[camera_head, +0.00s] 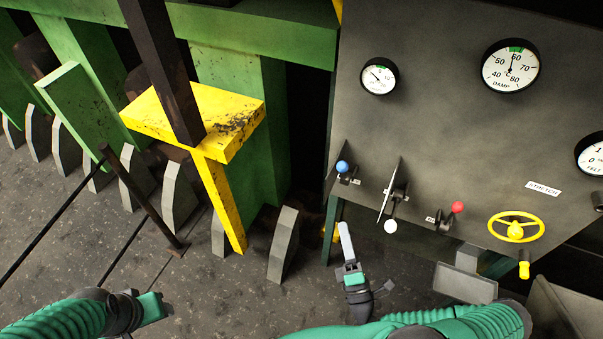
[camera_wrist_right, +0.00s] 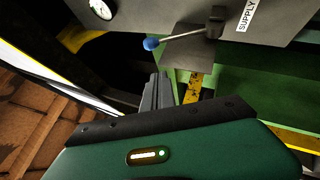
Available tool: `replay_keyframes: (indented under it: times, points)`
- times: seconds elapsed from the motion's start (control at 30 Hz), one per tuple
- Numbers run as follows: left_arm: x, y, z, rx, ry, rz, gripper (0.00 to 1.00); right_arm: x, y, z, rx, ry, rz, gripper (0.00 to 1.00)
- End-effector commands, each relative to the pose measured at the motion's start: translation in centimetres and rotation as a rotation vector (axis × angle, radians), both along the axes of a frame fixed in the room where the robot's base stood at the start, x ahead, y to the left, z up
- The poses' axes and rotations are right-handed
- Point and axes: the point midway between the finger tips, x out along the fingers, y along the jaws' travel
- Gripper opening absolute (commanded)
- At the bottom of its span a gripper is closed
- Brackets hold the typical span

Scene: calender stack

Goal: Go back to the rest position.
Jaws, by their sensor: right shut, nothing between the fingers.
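My right gripper (camera_head: 344,230) points up the picture in the head view, below the grey control panel (camera_head: 440,130). Its grey fingers are together with nothing between them; they also show shut in the right wrist view (camera_wrist_right: 155,82). The blue-knobbed lever (camera_head: 342,167) is above the fingertips and apart from them in the head view. In the wrist view the blue knob (camera_wrist_right: 151,44) is just above the fingertips. My left gripper (camera_head: 151,308) is low at the left over the floor; its fingers cannot be made out.
The panel carries a red-knobbed lever (camera_head: 457,208), a white-knobbed lever (camera_head: 390,226), a yellow handwheel (camera_head: 516,228) and gauges (camera_head: 511,66). A yellow post (camera_head: 222,205) and green frame (camera_head: 245,120) stand left. A dark rod (camera_head: 145,200) leans there. Open floor (camera_head: 60,250) lies lower left.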

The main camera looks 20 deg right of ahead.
Motion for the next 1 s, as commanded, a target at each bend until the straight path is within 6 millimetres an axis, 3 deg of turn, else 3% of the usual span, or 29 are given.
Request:
replay_keyframes:
  times: [0.07,0.13,0.23,0.33,0.43,0.53,0.6,0.67,0.73,0.77,0.87,1.0]
  points:
    - [0.0,0.0,0.0,0.0,0.0,0.0,0.5,0.0,0.7,0.2,-0.019,0.0,0.026,0.0]
    - [0.0,0.0,-0.3,0.0,0.0,0.0,0.5,0.0,2.7,0.4,-0.096,0.002,0.121,0.0]
    - [0.0,0.0,-1.0,0.0,0.0,0.0,0.5,-1.2,8.2,0.6,-0.327,-0.005,0.406,0.0]
    - [0.0,0.1,-1.8,0.0,0.0,0.001,0.5,-5.0,14.4,-0.6,-0.658,-0.048,0.793,0.0]
    - [0.0,0.1,-2.5,0.0,0.0,0.001,0.5,-10.2,17.5,-2.9,-1.015,-0.136,1.16,0.0]
    - [0.0,0.1,-3.3,0.0,0.0,0.001,0.5,-14.7,17.0,-5.6,-1.393,-0.273,1.482,0.0]
    - [0.0,0.1,-3.8,0.0,0.0,0.001,0.5,-16.5,15.1,-7.2,-1.676,-0.406,1.666,0.0]
    - [0.0,0.1,-4.2,0.0,0.0,0.001,0.5,-16.8,12.8,-8.1,-1.929,-0.547,1.788,0.0]
    - [0.0,0.1,-4.7,0.0,0.0,0.0,0.5,-15.5,10.2,-8.3,-2.238,-0.743,1.878,0.0]
    - [0.0,0.1,-4.9,0.0,0.0,0.0,0.5,-14.5,9.2,-8.1,2.361,0.835,-1.882,0.0]
    - [0.0,0.1,-5.6,0.0,0.0,0.001,0.5,-9.9,7.4,-6.2,2.16,0.905,-1.41,0.0]
    - [0.0,0.1,-6.1,0.0,0.0,0.001,0.5,-4.7,8.1,-2.3,1.964,0.952,-0.958,0.0]
